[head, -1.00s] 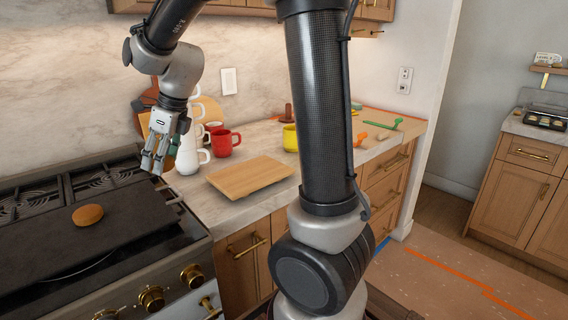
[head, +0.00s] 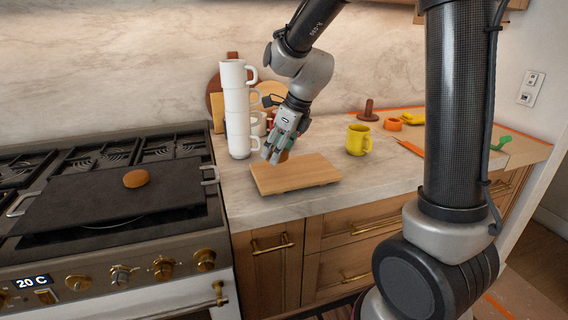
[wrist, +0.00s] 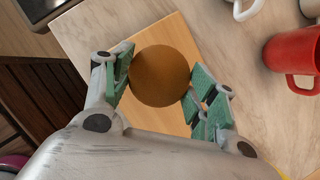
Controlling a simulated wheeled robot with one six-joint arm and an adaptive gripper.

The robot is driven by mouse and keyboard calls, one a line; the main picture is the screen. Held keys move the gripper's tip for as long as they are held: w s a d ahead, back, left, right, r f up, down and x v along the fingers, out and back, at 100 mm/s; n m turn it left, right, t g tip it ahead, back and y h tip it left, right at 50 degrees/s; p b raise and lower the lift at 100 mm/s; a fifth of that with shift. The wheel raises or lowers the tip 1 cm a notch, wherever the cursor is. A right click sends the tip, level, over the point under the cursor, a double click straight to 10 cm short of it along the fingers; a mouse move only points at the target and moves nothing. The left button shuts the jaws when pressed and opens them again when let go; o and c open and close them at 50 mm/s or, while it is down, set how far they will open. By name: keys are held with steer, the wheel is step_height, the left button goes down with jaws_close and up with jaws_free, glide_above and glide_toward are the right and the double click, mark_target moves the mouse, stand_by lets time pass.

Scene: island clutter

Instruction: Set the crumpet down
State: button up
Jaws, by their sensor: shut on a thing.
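A round brown crumpet (wrist: 160,75) is between the green finger pads of my gripper (wrist: 160,90) in the wrist view. In the head view my gripper (head: 275,150) points down over the back left part of the wooden board (head: 303,178), and a bit of the crumpet (head: 284,156) shows beside the fingers. The board lies flat on the counter, and in the wrist view it (wrist: 182,36) shows behind the crumpet. Whether the crumpet touches the board is hard to tell. A second round brown crumpet-like piece (head: 136,178) lies on the dark griddle of the stove.
A tall stack of white mugs (head: 237,110) stands left of my gripper. A red mug (wrist: 292,54) shows at right in the wrist view. A yellow mug (head: 358,140) stands right of the board. The front of the board is bare.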

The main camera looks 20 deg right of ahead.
mark_target(278, 172)
steer(key=shift+f, duration=2.15)
steer(key=o, duration=1)
steer(key=shift+f, duration=0.1)
steer(key=v, duration=1.1)
steer(key=s+d+r+n+h, duration=0.1)
steer(key=s+d+n, duration=0.3)
steer(key=s+n, duration=0.3)
steer(key=s+d+r+n+h, duration=0.1)
steer(key=s+d+n, duration=0.3)
steer(key=s+n, duration=0.4)
steer(key=s+d+r+n+t+h, duration=0.1)
steer(key=s+d+n, duration=0.2)
steer(key=s+n, duration=0.5)
steer(key=shift+s+d+r+n, duration=0.1)
steer(key=shift+d+n, duration=0.1)
steer(key=shift+n, duration=0.8)
steer(key=shift+s+d+r+n, duration=0.1)
steer(key=shift+d+n, duration=0.1)
steer(key=shift+n, duration=0.8)
